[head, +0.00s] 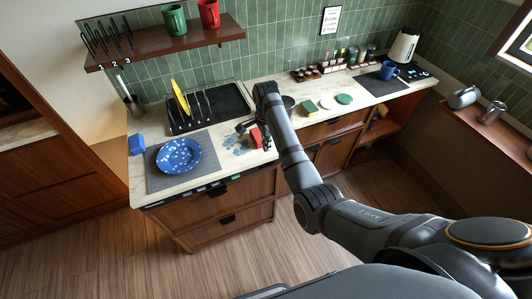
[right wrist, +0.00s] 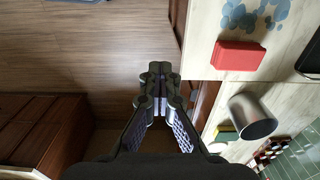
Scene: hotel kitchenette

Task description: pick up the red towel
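The red towel (head: 256,136) is a small, block-like folded piece lying on the pale counter near its front edge, beside a patch of blue spots. It also shows in the right wrist view (right wrist: 238,56), to the right of my fingers. My right gripper (head: 243,128) hangs close to the towel in the head view, partly hidden by my arm. In the right wrist view the gripper's fingertips (right wrist: 157,72) come together with nothing visible between them, over the floor side of the counter edge and apart from the towel. My left gripper is not in view.
A blue speckled plate (head: 179,156) sits on a grey mat left of the towel, with a dish rack (head: 201,110) behind. A metal cylinder (right wrist: 253,116) and a sponge (right wrist: 226,133) lie near the towel. Blue spots (head: 236,143) mark the counter. Floor before the drawers is clear.

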